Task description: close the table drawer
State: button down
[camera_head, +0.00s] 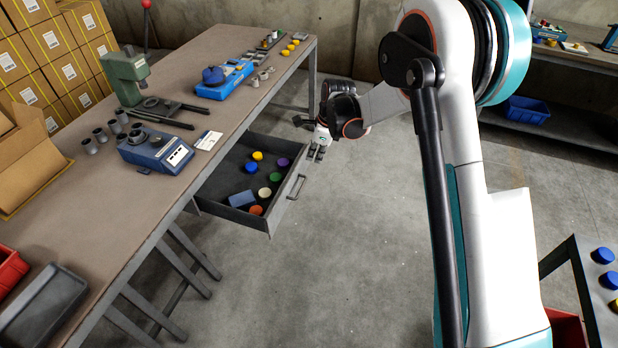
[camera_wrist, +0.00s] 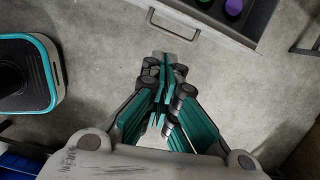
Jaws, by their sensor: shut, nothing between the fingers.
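The table drawer (camera_head: 213,192) is pulled out from the side of the long workbench (camera_head: 105,225). It holds several coloured round caps and a blue-grey block. Its handle (camera_head: 297,187) is on the front panel, facing right. My gripper (camera_head: 318,153) is just beyond the drawer's far front corner, to the right of its front, and looks apart from it. In the wrist view my gripper (camera_wrist: 168,75) is shut and empty, pointing toward the drawer front. The handle (camera_wrist: 172,25) shows just past the fingertips, with a strip of floor between.
On the workbench are a green press (camera_head: 128,75), blue devices (camera_head: 155,150) and small grey cylinders. Cardboard boxes (camera_head: 45,50) stand at the left. A side table with blue caps (camera_head: 603,255) is at the lower right. Floor in front of the drawer is clear.

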notch_tip(320, 180, down, 5)
jog(key=m, duration=0.2)
jog(key=b, duration=0.5)
send_over(299, 192)
jog(key=shift+g, duration=0.3)
jog(key=shift+s+d+f+x, duration=0.15)
jog(key=shift+d+x, duration=0.2)
jog(key=shift+x, duration=1.3)
jog(key=shift+s+d+f+x, duration=0.15)
jog(key=shift+d+x, duration=0.15)
jog(key=shift+x, duration=1.3)
jog(key=shift+s+d+r+x, duration=0.1)
jog(key=shift+d+x, duration=0.25)
jog(key=shift+x, duration=1.3)
